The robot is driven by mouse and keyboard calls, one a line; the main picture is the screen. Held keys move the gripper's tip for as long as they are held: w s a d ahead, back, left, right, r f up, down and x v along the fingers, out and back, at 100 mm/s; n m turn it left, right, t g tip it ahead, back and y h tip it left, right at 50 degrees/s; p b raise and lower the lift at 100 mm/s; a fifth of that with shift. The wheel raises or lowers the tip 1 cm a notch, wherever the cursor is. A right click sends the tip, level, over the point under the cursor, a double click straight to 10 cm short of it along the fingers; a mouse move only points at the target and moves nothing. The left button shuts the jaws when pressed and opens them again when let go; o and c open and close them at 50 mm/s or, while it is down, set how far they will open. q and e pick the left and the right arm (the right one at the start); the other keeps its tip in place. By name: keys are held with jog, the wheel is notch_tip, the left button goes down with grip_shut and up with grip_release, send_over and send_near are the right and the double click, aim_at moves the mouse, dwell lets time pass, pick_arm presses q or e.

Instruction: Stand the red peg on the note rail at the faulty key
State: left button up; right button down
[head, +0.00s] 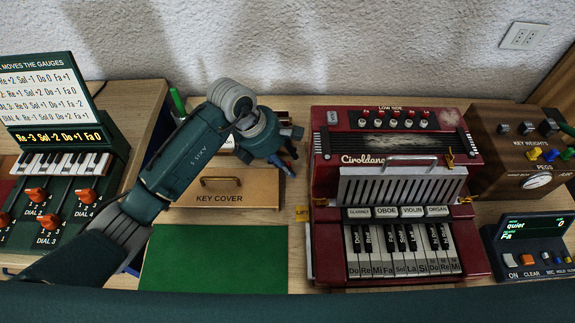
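I cannot make out the red peg; it may be hidden. The wooden box marked PEGS (482,165) stands at the right, with a yellow peg (533,153) and a blue peg (551,155) showing on it. The red Ciroldano keyboard (330,180) stands right of centre with its white and black keys (400,250) in view. Which part is the note rail is unclear. My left gripper (293,152) hangs above the key cover box, left of the keyboard and apart from it. Its fingers are small and dark, and their opening is unclear. My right gripper is out of view.
The key cover box (230,198) stands behind a bare green mat (215,260). A green dial console (75,190) is on the left table. A small display unit (540,240) reading "quiet" and "Fa" is at the front right. A wall is behind.

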pick_arm(q)
jog(key=c, duration=0.7)
jog(key=shift+o, duration=0.2)
jog(key=shift+r, duration=0.2)
